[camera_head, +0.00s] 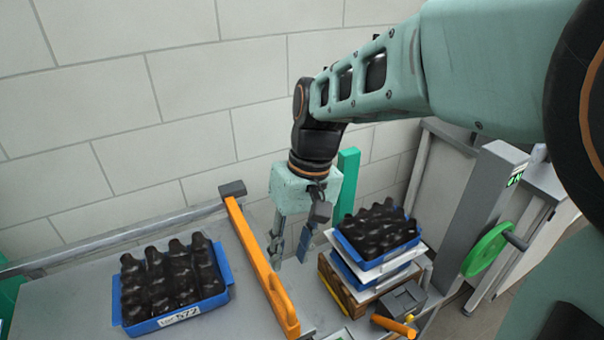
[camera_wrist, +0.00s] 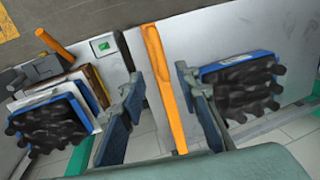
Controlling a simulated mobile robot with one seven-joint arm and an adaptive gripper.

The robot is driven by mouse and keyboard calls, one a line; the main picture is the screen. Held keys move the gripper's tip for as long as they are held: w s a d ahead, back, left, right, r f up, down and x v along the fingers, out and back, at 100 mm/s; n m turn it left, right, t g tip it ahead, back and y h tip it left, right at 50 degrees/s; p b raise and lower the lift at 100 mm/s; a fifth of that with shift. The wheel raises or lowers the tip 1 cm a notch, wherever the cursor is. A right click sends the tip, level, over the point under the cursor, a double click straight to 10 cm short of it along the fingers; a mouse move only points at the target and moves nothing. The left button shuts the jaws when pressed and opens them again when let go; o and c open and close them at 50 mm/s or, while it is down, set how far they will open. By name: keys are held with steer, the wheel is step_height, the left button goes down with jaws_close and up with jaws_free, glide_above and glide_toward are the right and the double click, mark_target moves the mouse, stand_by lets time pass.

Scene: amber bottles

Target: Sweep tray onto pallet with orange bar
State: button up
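A blue tray (camera_head: 122,318) packed with dark bottles sits on the grey table, left of the orange bar (camera_head: 262,268). The tray also shows at right in the wrist view (camera_wrist: 238,66). The bar runs lengthwise across the table, with a raised handle at its near end. My gripper (camera_head: 289,260) is open and empty, pointing down just right of the bar. In the wrist view the bar (camera_wrist: 163,85) appears between the spread fingers (camera_wrist: 157,75), not visibly touched. The wooden pallet (camera_head: 338,290), right of the bar, carries stacked blue trays and white sheets, with a bottle-filled tray (camera_head: 374,262) on top.
A green post (camera_head: 347,182) stands behind the stack. A grey column (camera_head: 488,200) with a green handwheel (camera_head: 486,250) rises at right. A grey device with an orange handle (camera_head: 394,326) is near the pallet. A rail (camera_head: 120,238) runs along the table's back by the wall.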

mark_target(282, 289)
steer(key=f, duration=0.3)
steer(key=a+f, duration=0.1)
steer(key=f, duration=0.2)
steer(key=s+f, duration=0.1)
steer(key=f, duration=0.2)
steer(key=shift+a+f, duration=0.15)
steer(key=shift+a, duration=0.15)
steer(key=shift+w, duration=0.1)
jaws_close()
